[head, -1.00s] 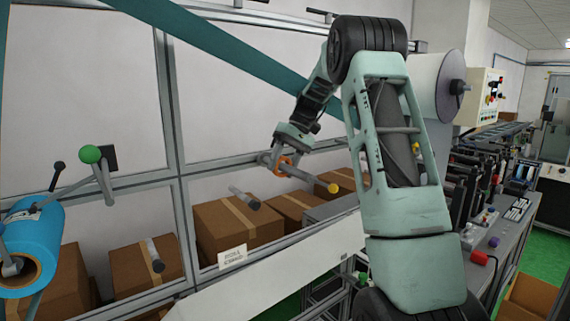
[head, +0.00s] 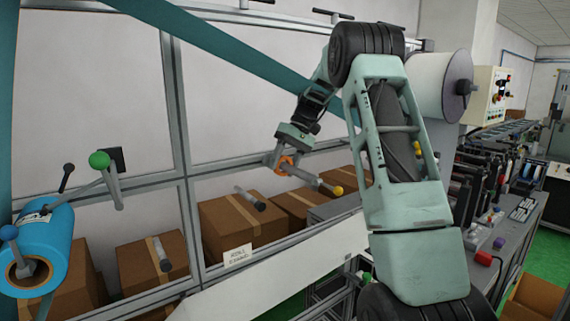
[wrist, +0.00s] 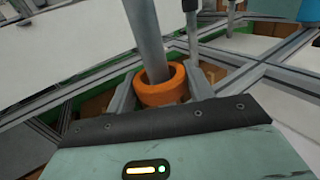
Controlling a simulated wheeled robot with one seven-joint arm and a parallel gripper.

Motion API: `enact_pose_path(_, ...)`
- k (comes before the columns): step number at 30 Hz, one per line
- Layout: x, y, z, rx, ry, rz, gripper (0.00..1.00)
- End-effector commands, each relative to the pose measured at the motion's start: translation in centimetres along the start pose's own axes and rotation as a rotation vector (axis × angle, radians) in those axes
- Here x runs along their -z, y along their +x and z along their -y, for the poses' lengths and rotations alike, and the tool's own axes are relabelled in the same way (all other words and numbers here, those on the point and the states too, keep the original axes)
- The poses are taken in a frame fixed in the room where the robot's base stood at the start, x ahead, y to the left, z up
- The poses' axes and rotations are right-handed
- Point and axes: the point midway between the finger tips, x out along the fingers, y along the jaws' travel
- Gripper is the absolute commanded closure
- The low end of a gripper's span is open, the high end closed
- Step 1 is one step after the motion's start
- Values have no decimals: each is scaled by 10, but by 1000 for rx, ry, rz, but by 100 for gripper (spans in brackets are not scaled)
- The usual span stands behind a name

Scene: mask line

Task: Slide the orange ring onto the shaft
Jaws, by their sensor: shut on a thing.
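The orange ring (head: 286,165) is held between the two grey fingers of my gripper (wrist: 160,92), which is shut on it. In the wrist view the ring (wrist: 165,92) shows its opening, and the grey shaft (wrist: 147,38) runs down into it, so the ring appears to be around the shaft. In the head view the shaft (head: 308,178) reaches right and down from the ring to a yellow knob (head: 338,190). How far the shaft passes through the ring is hidden.
Metal frame bars run behind my gripper. Another grey shaft (head: 250,198) sticks out to the left below it. Cardboard boxes (head: 228,222) stand behind the frame. A white panel (head: 285,268) slopes below.

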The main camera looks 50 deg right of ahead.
Motion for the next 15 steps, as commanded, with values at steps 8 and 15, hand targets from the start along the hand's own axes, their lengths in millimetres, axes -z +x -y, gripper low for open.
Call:
enact_pose_path(8, 2, 0, 0, 0, 0, 0, 70)
enact_pose_path(15, 2, 3, -1, 0, 0, 0, 70)
